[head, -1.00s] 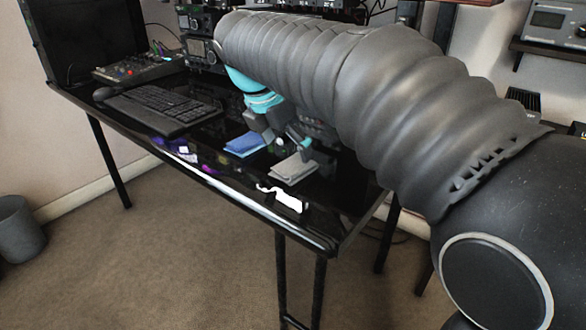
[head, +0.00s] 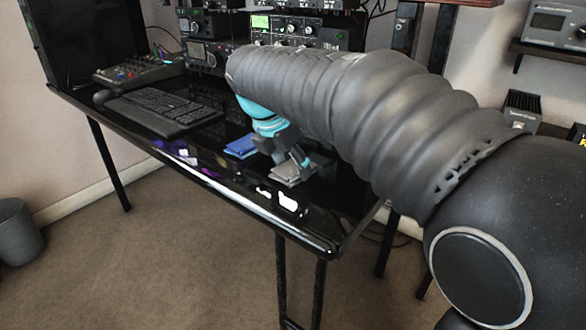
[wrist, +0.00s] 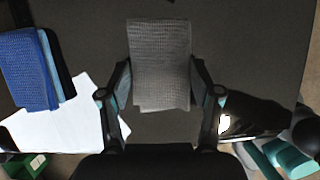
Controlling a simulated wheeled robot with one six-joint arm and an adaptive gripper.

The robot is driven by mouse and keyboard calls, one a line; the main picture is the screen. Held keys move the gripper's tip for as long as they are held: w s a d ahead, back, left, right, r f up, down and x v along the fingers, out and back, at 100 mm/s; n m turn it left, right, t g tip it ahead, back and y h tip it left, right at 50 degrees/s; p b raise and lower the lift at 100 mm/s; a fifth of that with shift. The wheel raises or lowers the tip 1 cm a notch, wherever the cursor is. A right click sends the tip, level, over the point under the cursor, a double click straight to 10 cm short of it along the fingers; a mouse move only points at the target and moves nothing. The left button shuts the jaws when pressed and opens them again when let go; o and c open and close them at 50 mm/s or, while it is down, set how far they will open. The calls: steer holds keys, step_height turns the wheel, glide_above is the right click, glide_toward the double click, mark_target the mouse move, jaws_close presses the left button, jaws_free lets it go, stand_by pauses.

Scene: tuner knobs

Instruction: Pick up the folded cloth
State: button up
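A grey folded cloth (head: 291,177) lies on the glossy black desk near its front right. In the wrist view the grey cloth (wrist: 160,60) is upright in the picture, between the two fingers of my gripper (wrist: 160,72). The fingers are spread, one along each side of the cloth. In the head view my gripper (head: 290,160) points down right at the cloth and hides part of it. Whether the fingertips touch the cloth is not clear. A blue folded cloth (head: 241,146) lies to the left; it also shows in the wrist view (wrist: 28,70).
The black desk (head: 225,185) has a keyboard (head: 160,111) at left and a mixer (head: 137,69) behind it. Radio equipment (head: 295,32) stands along the back. A grey bin (head: 18,233) stands on the floor at far left.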

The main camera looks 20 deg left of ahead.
mark_target(292, 165)
steer(key=shift+r, duration=0.1)
step_height(292, 165, up, 4)
steer(key=shift+d+r+p, duration=0.15)
steer(key=shift+r+p, duration=0.05)
steer(key=shift+p, duration=0.2)
steer(key=d+r, duration=0.2)
steer(key=d, duration=0.1)
steer(key=d+r, duration=0.2)
steer(key=d, duration=0.2)
steer(key=d+r, duration=0.2)
steer(key=d, duration=0.2)
steer(key=shift+s+d+r, duration=0.2)
steer(key=shift+s, duration=0.2)
